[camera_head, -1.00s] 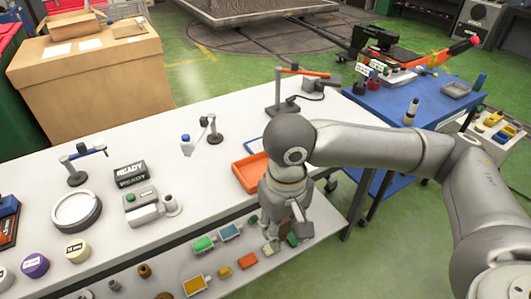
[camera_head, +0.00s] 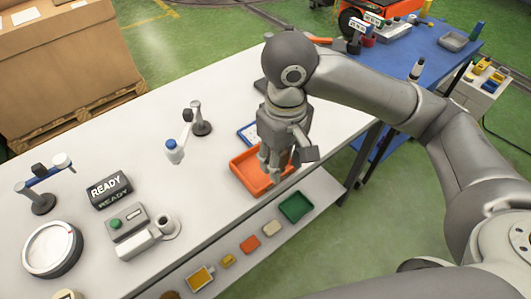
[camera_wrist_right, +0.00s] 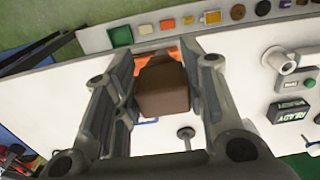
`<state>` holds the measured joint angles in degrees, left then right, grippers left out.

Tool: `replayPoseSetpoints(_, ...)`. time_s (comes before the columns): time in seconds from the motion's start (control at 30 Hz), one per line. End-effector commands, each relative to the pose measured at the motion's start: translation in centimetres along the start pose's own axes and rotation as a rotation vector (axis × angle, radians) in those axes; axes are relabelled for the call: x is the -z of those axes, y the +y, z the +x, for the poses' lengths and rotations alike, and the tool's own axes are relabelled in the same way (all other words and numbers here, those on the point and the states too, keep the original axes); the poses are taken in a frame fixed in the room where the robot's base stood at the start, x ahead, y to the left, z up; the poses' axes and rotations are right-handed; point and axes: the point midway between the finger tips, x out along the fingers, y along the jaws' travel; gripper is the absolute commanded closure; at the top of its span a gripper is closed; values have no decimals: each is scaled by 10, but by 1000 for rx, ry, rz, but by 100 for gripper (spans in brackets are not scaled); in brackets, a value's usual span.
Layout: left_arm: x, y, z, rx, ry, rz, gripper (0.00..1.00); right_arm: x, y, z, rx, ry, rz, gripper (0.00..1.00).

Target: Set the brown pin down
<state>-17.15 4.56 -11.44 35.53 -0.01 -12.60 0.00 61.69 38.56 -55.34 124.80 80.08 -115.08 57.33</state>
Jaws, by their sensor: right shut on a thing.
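The brown pin (camera_wrist_right: 163,88) is between the fingers of my right gripper in the right wrist view, a blocky brown piece with a narrower far end. My right gripper (camera_head: 272,167) is shut on it. In the head view the gripper points down over the orange tray (camera_head: 247,181), near the right end of the white table; the pin is hidden there by the fingers. Part of the orange tray also shows behind the pin in the right wrist view (camera_wrist_right: 143,55). I cannot tell whether the pin touches the tray. My left gripper is not in view.
The white table (camera_head: 215,180) holds a READY sign (camera_head: 109,190), a green-button box (camera_head: 128,222), a round dial (camera_head: 52,249) and a small stand (camera_head: 200,120). A lower shelf carries a green tray (camera_head: 296,207) and several small pieces. A blue table (camera_head: 390,60) stands behind.

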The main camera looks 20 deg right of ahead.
Motion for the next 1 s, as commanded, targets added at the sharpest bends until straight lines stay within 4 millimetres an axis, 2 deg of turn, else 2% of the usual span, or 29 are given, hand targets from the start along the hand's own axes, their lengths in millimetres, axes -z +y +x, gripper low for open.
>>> replayPoseSetpoints(0.1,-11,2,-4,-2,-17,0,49,25,11,10,1,-2,6,90)
replayPoseSetpoints(0.2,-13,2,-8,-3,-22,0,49,45,20,19,0,-2,6,90)
replayPoseSetpoints(0.27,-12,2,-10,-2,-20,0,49,56,25,24,0,-1,4,90)
replayPoseSetpoints(0.5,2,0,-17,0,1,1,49,88,40,67,-1,-1,2,90)
replayPoseSetpoints(0.77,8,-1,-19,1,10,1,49,101,45,84,0,1,2,90)
replayPoseSetpoints(1.0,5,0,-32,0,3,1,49,102,46,113,-1,0,1,90)
